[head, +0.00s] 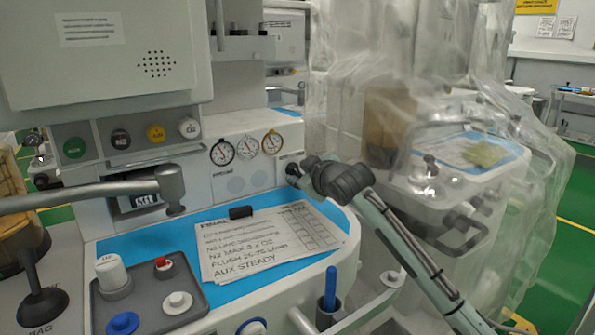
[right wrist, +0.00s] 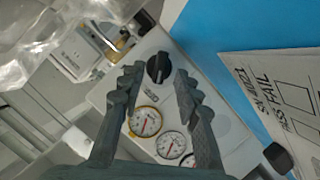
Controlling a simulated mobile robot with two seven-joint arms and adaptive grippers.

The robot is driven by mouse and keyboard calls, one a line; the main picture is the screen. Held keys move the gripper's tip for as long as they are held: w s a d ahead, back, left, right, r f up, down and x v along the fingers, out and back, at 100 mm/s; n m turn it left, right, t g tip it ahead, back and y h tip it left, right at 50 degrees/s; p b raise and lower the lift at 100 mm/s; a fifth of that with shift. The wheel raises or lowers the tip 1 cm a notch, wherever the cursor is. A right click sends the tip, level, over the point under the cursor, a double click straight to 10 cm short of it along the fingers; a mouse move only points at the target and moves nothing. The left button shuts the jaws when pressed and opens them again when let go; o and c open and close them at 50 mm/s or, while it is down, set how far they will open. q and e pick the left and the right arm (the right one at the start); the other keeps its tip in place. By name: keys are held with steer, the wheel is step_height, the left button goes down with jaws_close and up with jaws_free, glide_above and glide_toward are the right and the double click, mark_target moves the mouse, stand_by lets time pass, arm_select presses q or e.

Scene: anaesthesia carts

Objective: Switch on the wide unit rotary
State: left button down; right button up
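The rotary is a black knob with a pale pointer mark on the white front panel of the wide unit, seen in the right wrist view (right wrist: 158,67). In the head view the dark knob (head: 292,169) shows at the panel's right end, beside the gauges and partly covered by my gripper. My right gripper (head: 308,168) is at the panel from the right. In the right wrist view the gripper (right wrist: 156,82) is open, with one finger on each side of the knob and gaps visible between. I cannot tell its exact depth to the knob. My left gripper is not in view.
Several round gauges (head: 247,147) sit left of the knob. A handwritten sheet (head: 268,240) and a black marker-like block (head: 240,212) lie on the blue worktop (head: 150,238). A plastic-draped cart (head: 455,150) stands close on the right. A grey metal arm (head: 85,193) crosses the left side.

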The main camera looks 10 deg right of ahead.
steer(key=shift+x, duration=0.85)
steer(key=shift+w, duration=0.15)
steer(key=shift+c, duration=0.6)
jaws_close()
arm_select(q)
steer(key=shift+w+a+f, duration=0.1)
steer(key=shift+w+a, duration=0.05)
arm_select(e)
steer(key=shift+r, duration=0.1)
